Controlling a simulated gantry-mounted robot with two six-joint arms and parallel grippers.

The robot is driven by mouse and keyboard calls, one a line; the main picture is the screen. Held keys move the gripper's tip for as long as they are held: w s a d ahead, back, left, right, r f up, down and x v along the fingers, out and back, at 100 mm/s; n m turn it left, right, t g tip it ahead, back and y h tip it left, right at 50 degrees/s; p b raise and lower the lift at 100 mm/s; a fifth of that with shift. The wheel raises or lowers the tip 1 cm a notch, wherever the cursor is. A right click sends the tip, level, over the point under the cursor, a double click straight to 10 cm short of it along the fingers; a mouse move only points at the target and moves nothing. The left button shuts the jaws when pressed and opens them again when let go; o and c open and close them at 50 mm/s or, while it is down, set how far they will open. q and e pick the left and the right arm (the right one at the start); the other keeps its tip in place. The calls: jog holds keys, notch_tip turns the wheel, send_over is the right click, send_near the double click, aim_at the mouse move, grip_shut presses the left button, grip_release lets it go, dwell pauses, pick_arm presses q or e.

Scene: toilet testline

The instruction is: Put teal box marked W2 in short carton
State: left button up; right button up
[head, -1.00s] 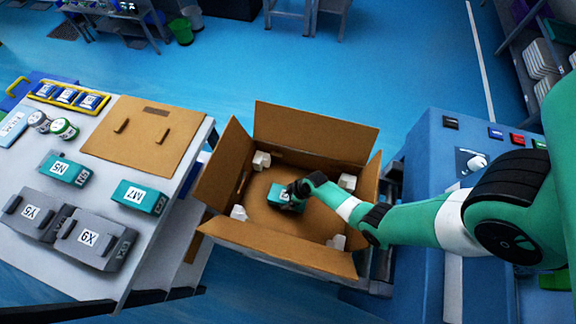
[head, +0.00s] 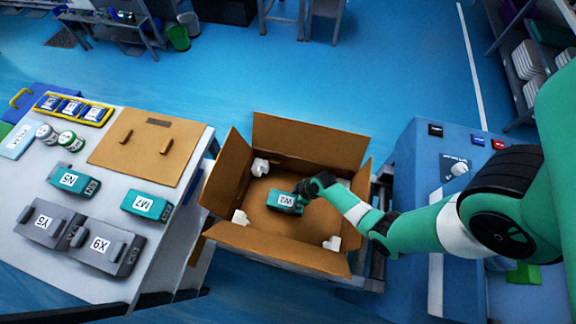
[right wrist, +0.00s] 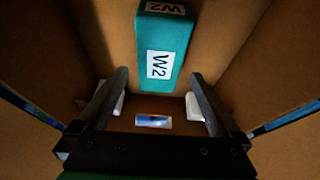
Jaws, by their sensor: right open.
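The teal box marked W2 (head: 283,203) lies on the floor of the open short carton (head: 295,252). In the right wrist view the teal box (right wrist: 166,55) shows its W2 labels, beyond and between the two spread fingers. My right gripper (head: 305,192) is inside the carton, open, at the right end of the box. Whether a finger touches the box cannot be told. My left gripper is not in view.
White corner pieces (head: 260,167) stand inside the carton. The table at left holds teal boxes N5 (head: 73,180) and M7 (head: 147,204), grey cases (head: 105,246) and a brown board (head: 145,152). A blue machine (head: 425,165) stands right of the carton.

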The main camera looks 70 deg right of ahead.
jog(key=p+v, duration=0.2)
jog(key=v, duration=0.2)
jog(key=shift+r+p, duration=0.15)
jog(key=shift+p, duration=0.2)
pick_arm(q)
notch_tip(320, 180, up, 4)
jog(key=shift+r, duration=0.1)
